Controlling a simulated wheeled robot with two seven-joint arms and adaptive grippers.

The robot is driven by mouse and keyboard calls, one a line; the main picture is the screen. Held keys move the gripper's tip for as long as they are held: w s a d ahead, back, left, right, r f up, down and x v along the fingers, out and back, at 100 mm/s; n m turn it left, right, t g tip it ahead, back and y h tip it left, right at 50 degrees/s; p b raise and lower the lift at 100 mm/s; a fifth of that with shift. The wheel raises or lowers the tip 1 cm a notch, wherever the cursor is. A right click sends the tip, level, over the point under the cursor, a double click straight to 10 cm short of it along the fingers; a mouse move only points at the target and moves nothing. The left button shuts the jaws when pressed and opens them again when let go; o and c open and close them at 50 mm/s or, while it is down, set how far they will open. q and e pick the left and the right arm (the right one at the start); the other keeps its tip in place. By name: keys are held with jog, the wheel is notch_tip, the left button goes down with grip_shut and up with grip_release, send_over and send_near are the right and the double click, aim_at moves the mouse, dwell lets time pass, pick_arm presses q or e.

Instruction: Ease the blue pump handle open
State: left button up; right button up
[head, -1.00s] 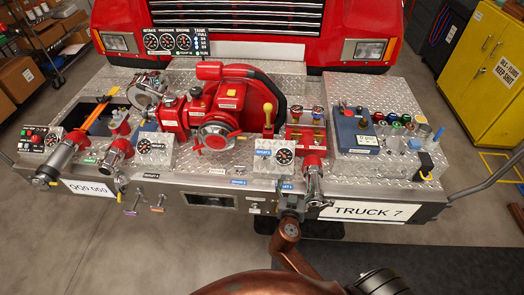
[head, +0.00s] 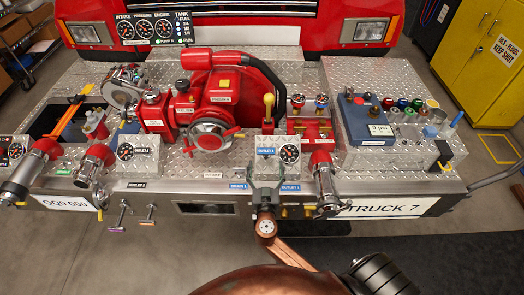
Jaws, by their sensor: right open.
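My right gripper (head: 265,188) is open, its two fingers spread and pointing at the front edge of the pump bumper. Two small T-shaped pulls, one with a purple grip (head: 117,229) and one with an orange grip (head: 149,222), hang from the front edge at left. My left gripper is not in view.
A red-and-chrome outlet (head: 324,180) stands close right of the gripper. More outlets (head: 94,162) are at left. The red pump (head: 212,105) and a blue control box (head: 366,122) sit on the metal deck. Grey floor (head: 50,260) is free in front.

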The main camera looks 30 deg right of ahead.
aim_at(266, 153)
jog(key=p+x, duration=0.1)
jog(key=x, duration=0.6)
jog(key=shift+w+d, duration=0.25)
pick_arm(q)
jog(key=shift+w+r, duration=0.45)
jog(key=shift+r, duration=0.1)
pick_arm(e)
jog(key=c, duration=1.7)
jog(key=r, duration=0.1)
jog(key=s+a+r+p, duration=0.1)
jog(key=r, duration=0.1)
jog(key=s+r, duration=0.1)
jog(key=shift+a+r+p, duration=0.15)
jog(key=shift+r+p, duration=0.1)
jog(key=shift+p, duration=0.15)
jog(key=shift+f, duration=0.1)
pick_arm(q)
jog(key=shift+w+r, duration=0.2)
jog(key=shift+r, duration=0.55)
